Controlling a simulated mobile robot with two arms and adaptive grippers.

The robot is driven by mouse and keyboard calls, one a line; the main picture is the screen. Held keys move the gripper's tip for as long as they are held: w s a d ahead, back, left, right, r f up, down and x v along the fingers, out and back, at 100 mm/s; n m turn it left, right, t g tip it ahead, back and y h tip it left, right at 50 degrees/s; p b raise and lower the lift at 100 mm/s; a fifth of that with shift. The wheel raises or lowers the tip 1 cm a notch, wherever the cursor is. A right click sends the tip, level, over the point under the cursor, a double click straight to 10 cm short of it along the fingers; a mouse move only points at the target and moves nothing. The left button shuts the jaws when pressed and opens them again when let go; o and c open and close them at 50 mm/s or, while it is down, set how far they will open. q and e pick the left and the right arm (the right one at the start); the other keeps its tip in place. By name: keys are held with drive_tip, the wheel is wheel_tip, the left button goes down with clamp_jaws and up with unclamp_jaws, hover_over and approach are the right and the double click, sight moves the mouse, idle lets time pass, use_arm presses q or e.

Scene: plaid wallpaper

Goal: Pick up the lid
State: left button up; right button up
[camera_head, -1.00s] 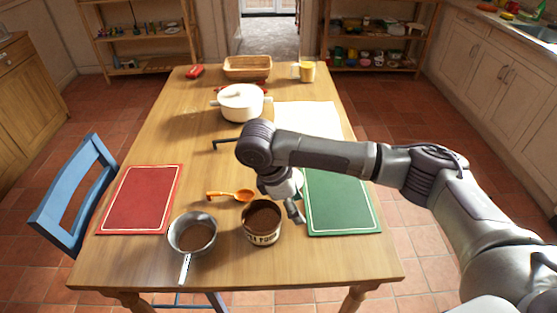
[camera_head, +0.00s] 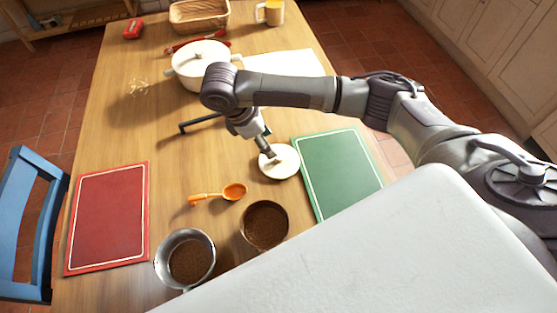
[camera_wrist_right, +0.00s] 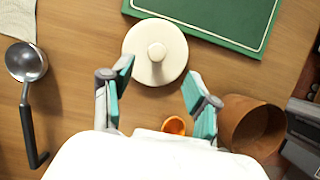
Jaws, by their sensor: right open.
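The lid (camera_head: 286,164) is a round cream disc with a knob on top. It lies flat on the wooden table beside the green board's left edge. In the right wrist view the lid (camera_wrist_right: 143,68) sits ahead of the fingertips with its knob up. My right gripper (camera_wrist_right: 157,82) is open, its teal-padded fingers spread and empty. In the head view my right gripper (camera_head: 266,150) is over the lid's upper left part and hides some of it. Whether a finger touches the lid I cannot tell. My left gripper is not in view.
A canister of brown powder (camera_head: 265,226), a metal pan (camera_head: 186,258) and an orange scoop (camera_head: 217,194) lie nearby. The green board (camera_head: 338,172) is right, the red board (camera_head: 108,218) left. A white pot (camera_head: 200,72) stands farther back. A black-handled ladle (camera_wrist_right: 27,65) is at left.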

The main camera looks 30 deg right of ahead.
sight(279, 156)
drive_tip(key=shift+x, duration=1.25)
drive_tip(key=shift+w+d+f, duration=0.1)
drive_tip(key=shift+d+f, duration=0.1)
drive_tip(key=shift+f, duration=0.3)
drive_tip(key=p+x, duration=0.1)
drive_tip(key=x, duration=0.3)
drive_tip(key=shift+d+f, duration=0.1)
drive_tip(key=shift+f, duration=0.15)
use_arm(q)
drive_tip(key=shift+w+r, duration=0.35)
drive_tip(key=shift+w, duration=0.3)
use_arm(e)
drive_tip(key=shift+c, duration=1.4)
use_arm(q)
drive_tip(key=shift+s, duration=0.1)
use_arm(e)
drive_tip(key=c, duration=0.8)
